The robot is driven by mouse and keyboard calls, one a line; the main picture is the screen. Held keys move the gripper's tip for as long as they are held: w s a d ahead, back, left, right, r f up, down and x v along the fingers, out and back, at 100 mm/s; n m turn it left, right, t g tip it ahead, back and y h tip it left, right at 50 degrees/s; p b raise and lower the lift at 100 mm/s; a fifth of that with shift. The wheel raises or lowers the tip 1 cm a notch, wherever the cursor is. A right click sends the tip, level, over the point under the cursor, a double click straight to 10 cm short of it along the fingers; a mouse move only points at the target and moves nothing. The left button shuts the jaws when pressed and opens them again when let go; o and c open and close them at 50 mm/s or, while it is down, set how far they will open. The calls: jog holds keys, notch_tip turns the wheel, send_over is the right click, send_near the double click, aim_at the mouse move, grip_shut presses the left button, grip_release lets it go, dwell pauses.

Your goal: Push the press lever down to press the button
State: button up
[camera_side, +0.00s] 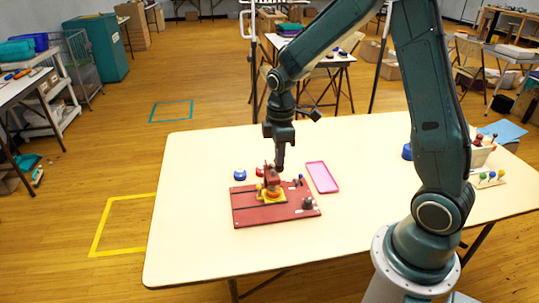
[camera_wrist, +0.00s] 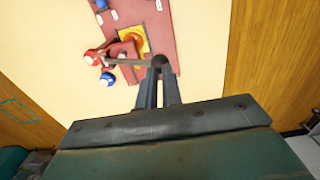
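The red board (camera_side: 245,210) lies on the table and carries the press, a red bracket (camera_side: 270,176) over an orange-yellow button (camera_side: 272,195). In the wrist view the board (camera_wrist: 165,28) runs up to the top edge, and the grey lever bar (camera_wrist: 128,62) crosses it beside the orange button (camera_wrist: 132,40). My gripper (camera_side: 280,166) points down just above the press. In the wrist view my gripper (camera_wrist: 158,62) has its fingertips together, with nothing seen between them. The tips overlap the lever's right end; I cannot tell whether they touch it.
A blue knob (camera_side: 240,175) and a red one (camera_side: 259,171) sit behind the board. A pink tray (camera_side: 322,177) lies to its right. A dark knob (camera_side: 307,203) stands on the board's right corner. The table (camera_side: 190,245) is clear at the left and front.

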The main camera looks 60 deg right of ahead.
jog(key=shift+s+a+f, duration=0.25)
jog(key=shift+f, duration=0.35)
jog(key=shift+s+a+f, duration=0.25)
jog(key=shift+f, duration=0.35)
dwell(2.0)
jog(key=shift+s+a+f, duration=0.15)
jog(key=shift+f, duration=0.5)
jog(key=shift+s+a+f, duration=0.15)
jog(key=shift+f, duration=0.5)
dwell(2.1)
jog(key=shift+r, duration=0.15)
notch_tip(320, 180, up, 8)
jog(key=shift+r, duration=0.15)
dwell(1.2)
